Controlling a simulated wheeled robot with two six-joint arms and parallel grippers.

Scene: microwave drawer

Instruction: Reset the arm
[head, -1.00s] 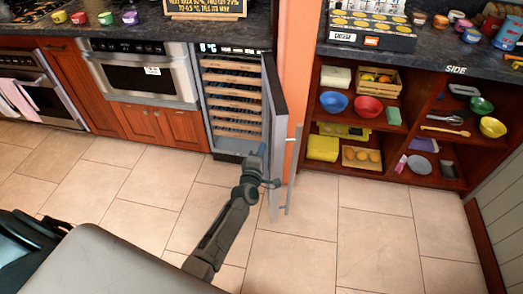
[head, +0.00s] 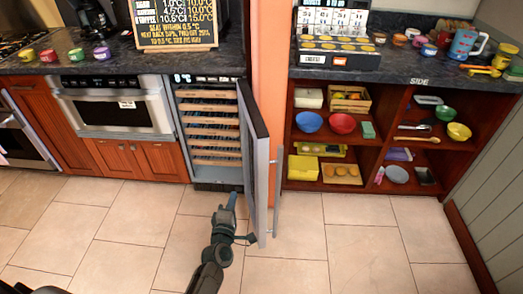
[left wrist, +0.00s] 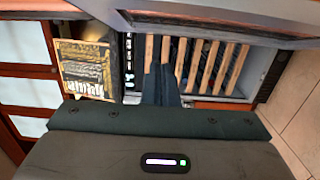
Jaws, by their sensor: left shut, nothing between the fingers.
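My left gripper (head: 230,203) is in the lower middle of the head view, in front of the open wine cooler (head: 209,130) and just left of its door (head: 254,160). The gripper is shut and empty. In the left wrist view its closed fingers (left wrist: 162,84) point at the cooler's wooden racks (left wrist: 205,65). The cooler door stands swung out, with a long metal handle (head: 277,190) on its outer side. I cannot tell whether the gripper touches the door. My right gripper is in neither view.
A microwave drawer (head: 120,108) is left of the cooler, beside the oven (head: 22,125). An open shelf (head: 345,185) with bowls and boxes stands at the right. A lettered board (head: 174,24) is on the counter. Tiled floor (head: 360,250) in front is clear.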

